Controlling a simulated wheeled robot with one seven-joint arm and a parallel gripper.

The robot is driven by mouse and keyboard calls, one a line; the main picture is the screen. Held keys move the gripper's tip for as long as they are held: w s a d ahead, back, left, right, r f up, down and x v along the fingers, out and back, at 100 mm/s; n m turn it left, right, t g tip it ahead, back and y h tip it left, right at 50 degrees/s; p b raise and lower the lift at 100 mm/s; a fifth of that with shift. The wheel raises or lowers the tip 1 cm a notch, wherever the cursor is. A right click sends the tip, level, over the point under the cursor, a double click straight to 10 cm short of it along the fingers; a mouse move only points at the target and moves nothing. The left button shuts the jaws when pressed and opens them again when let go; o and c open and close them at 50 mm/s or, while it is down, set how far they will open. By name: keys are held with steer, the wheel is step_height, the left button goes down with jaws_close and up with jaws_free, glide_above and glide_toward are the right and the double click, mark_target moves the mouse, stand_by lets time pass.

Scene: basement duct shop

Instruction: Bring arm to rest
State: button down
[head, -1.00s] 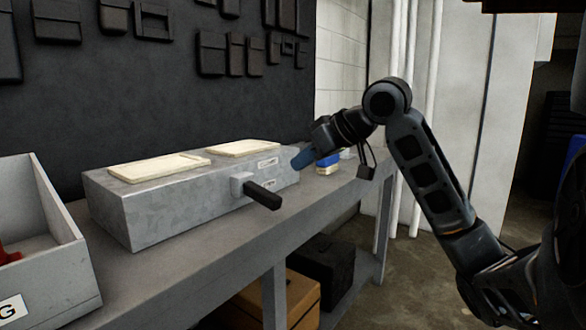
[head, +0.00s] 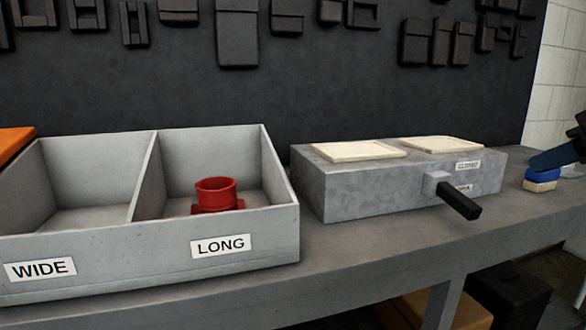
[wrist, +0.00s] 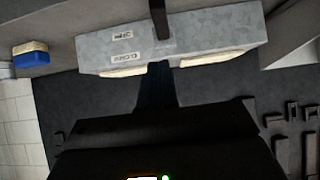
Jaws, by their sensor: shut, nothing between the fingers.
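My gripper (head: 548,159) shows at the right edge of the head view, with only its blue-grey fingers and a bit of dark wrist in sight. It is shut and empty, above the bench beside the right end of the metal duct box (head: 400,190). In the wrist view the dark fingers (wrist: 157,85) point at the duct box (wrist: 190,40), which appears upside down. The rest of my arm is outside the head view.
A grey bin (head: 120,255) labelled WIDE and LONG stands on the bench (head: 370,250), with a red collar (head: 216,194) in its LONG compartment. The box's black handle (head: 459,201) sticks out forward. A blue-and-cream block (head: 541,180) lies below my fingers.

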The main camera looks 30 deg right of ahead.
steer(key=w+a+f+m+t+y+p, duration=0.25)
steer(key=w+a+t, duration=0.35)
steer(key=w+a, duration=0.6)
steer(key=w+a+f+m+h+p, duration=0.1)
steer(key=a+f+m+h+p, duration=0.25)
steer(key=a+f, duration=0.7)
steer(key=s+a+f+n+g+p, duration=0.1)
steer(key=s+a+f, duration=0.2)
steer(key=s+a, duration=0.35)
steer(key=s+a+f+n+p, duration=0.1)
steer(key=s+a+f+p, duration=0.1)
steer(key=s+a+f, duration=0.35)
steer(key=s+a+r+n+y+p, duration=0.1)
steer(key=s+r+n+y, duration=0.1)
steer(key=s, duration=0.7)
steer(key=s+a+r+n+y, duration=0.2)
steer(key=s+n, duration=0.3)
steer(key=s, duration=0.3)
steer(key=shift+s+p, duration=0.4)
